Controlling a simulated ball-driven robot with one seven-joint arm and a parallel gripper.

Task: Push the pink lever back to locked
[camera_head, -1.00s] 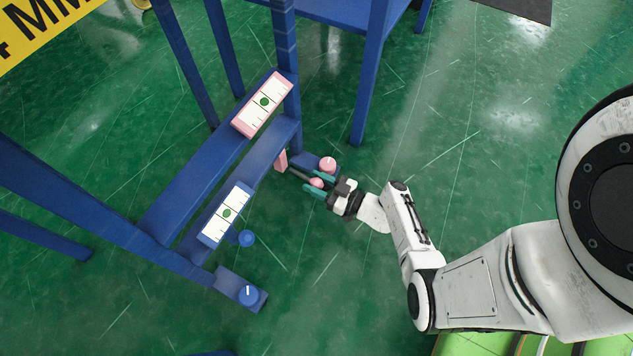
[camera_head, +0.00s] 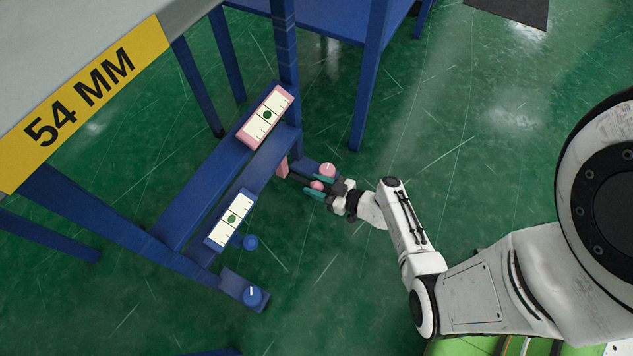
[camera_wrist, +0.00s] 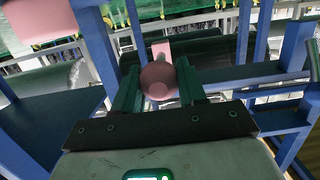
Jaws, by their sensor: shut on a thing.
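The pink lever's round knob (camera_head: 316,185) sits at the end of a dark rod that runs from a pink block (camera_head: 282,167) on the blue frame. My gripper (camera_head: 319,186) has its teal fingers shut on this knob, one on each side. The wrist view shows the ball-shaped pink knob (camera_wrist: 158,83) between the fingers of my gripper (camera_wrist: 159,88). A pink marked knob (camera_head: 328,170) stands on a blue bracket just beyond the upper finger. The pink-framed gauge (camera_head: 266,116) shows a green dot near its middle.
A blue-framed gauge (camera_head: 231,219), a blue lever knob (camera_head: 250,242) and a blue marked knob (camera_head: 251,295) are lower on the same frame. A table with a yellow "54 MM" label (camera_head: 80,105) is at upper left. Blue legs stand behind; green floor is open to the right.

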